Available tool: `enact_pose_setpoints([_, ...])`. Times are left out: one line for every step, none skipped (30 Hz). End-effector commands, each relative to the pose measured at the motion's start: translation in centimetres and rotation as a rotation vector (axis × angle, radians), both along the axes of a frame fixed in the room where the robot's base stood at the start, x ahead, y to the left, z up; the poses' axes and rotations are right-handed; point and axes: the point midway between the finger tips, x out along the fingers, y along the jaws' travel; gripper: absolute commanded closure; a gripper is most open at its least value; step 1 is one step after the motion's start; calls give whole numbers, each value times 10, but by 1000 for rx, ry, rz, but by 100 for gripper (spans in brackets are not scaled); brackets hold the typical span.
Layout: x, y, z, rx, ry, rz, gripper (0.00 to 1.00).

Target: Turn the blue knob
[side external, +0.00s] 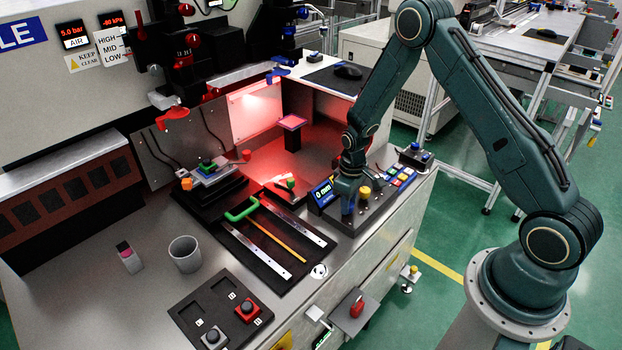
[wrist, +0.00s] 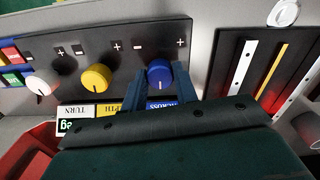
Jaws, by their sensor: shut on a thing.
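The blue knob (wrist: 160,75) sits on a dark control panel (wrist: 125,35) in the wrist view, with plus and minus marks beside it and a blue "ACROSS" label below. My gripper (wrist: 160,78) has one finger on each side of the knob and is shut on it. In the side external view my gripper (side external: 347,195) points down at the panel beside a small display (side external: 324,191). The blue knob is mostly hidden behind my fingers there.
A yellow knob (wrist: 96,78) and a white knob (wrist: 39,86) sit on the same panel. A dark tray (side external: 250,247) with metal strips, a yellow rod and a green handle (side external: 241,210) lies left of the panel. A grey cup (side external: 185,255) stands farther left.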

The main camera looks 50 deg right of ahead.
Motion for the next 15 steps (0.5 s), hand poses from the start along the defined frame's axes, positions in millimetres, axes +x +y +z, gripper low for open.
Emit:
enact_pose_setpoints([0, 0, 0, 0, 0, 13, 94])
enact_pose_setpoints([0, 0, 0, 0, 0, 20, 94])
enact_pose_setpoints([0, 0, 0, 0, 0, 28, 94])
enact_pose_setpoints([0, 0, 0, 0, 0, 32, 94])
enact_pose_setpoints([0, 0, 0, 0, 0, 35, 94])
enact_pose_setpoints([0, 0, 0, 0, 0, 38, 94])
enact_pose_setpoints([0, 0, 0, 0, 0, 39, 94])
enact_pose_setpoints([0, 0, 0, 0, 0, 39, 94])
enact_pose_setpoints([0, 0, 1, 0, 0, 40, 94])
enact_pose_setpoints([0, 0, 1, 0, 0, 40, 94])
enact_pose_setpoints([0, 0, 0, 0, 0, 39, 94])
enact_pose_setpoints([0, 0, 0, 0, 0, 39, 94])
enact_pose_setpoints([0, 0, 1, 0, 0, 39, 94])
enact_pose_setpoints([0, 0, 1, 0, 0, 39, 94])
enact_pose_setpoints([0, 0, 1, 0, 0, 39, 94])
